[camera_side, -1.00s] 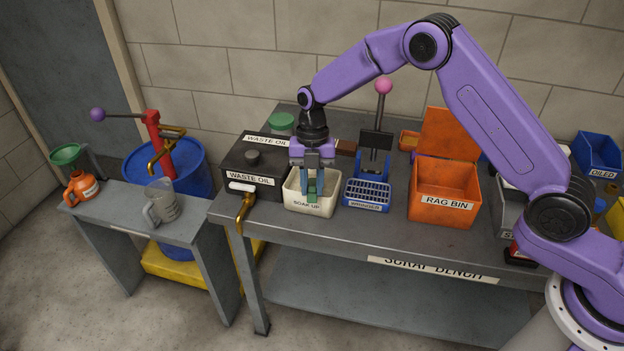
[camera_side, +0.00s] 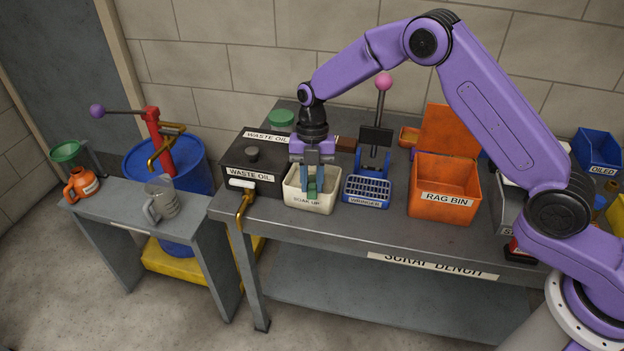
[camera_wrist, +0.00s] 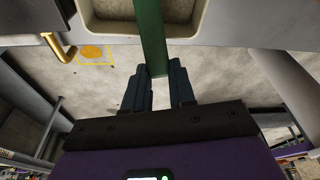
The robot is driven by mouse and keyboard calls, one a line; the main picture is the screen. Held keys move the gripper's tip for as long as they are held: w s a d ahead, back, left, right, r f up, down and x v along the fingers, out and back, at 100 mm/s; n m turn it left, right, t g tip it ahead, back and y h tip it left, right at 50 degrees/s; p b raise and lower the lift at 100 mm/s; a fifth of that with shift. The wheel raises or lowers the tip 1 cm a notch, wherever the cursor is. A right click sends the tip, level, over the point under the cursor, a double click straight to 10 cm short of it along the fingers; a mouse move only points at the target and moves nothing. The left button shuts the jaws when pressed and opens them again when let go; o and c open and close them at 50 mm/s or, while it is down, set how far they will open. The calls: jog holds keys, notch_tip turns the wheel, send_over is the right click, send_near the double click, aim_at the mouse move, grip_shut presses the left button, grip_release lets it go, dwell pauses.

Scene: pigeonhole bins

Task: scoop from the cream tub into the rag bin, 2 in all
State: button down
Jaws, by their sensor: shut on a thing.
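The cream tub (camera_side: 318,206), labelled SOAK UP, stands near the bench's front edge beside the black waste oil box. Its edge also shows at the top of the wrist view (camera_wrist: 202,20). My gripper (camera_side: 311,188) points down into the tub and is shut on a green tool (camera_wrist: 151,36). Only a small green part of the tool shows between the fingers in the side view.
The blue wringer (camera_side: 367,192), with its tall pink-knobbed lever, stands between tub and rag bin. The waste oil box (camera_side: 250,176) with a brass tap is close on the left. A blue oiled bin (camera_side: 597,153) stands at far right. Bare bench top lies before the rag bin.

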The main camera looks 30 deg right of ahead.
jog(key=shift+r, duration=0.1)
jog(key=shift+s+a+r+t+h, duration=0.35)
jog(key=shift+s+r+t+h, duration=0.3)
jog(key=shift+t, duration=0.2)
jog(key=shift+s+a+r+t+h, duration=0.4)
jog(key=shift+s+r+t, duration=0.1)
jog(key=shift+r+t, duration=0.3)
jog(key=shift+s+a+r+t+h, duration=0.35)
jog(key=shift+s+r+t+h, duration=0.25)
jog(key=shift+t, duration=0.25)
jog(key=shift+r, duration=0.1)
